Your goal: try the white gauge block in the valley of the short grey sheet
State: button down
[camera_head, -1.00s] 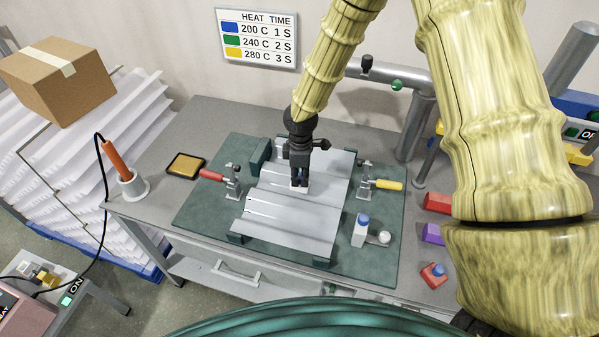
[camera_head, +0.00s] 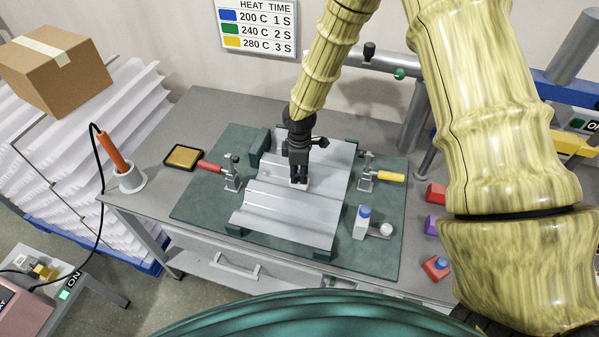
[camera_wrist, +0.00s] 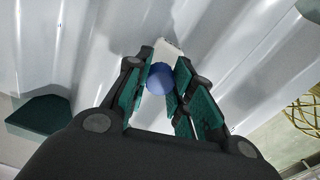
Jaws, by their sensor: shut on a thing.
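The light grey corrugated sheet (camera_head: 285,213) lies on dark green supports on the bench, its ridges running across the picture. Its outline steps at the left, and a farther part (camera_head: 335,160) reaches back; I cannot tell how the parts join. My gripper (camera_head: 299,178) points down over the middle of the sheet, shut on the white gauge block (camera_head: 299,186). In the wrist view a blue round knob (camera_wrist: 160,79) sits between the fingers, with the white block (camera_wrist: 170,47) just beyond it. The block is at or very near the sheet surface; contact is hidden.
A red-handled clamp (camera_head: 231,172) stands left of the sheet and a yellow-handled clamp (camera_head: 367,177) right.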

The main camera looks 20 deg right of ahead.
jog(key=shift+w+f, duration=0.1)
jog(key=shift+f, duration=0.05)
jog(key=c, duration=1.1)
grip_release()
jog(key=shift+c, duration=0.2)
notch_tip(320, 180, up, 12)
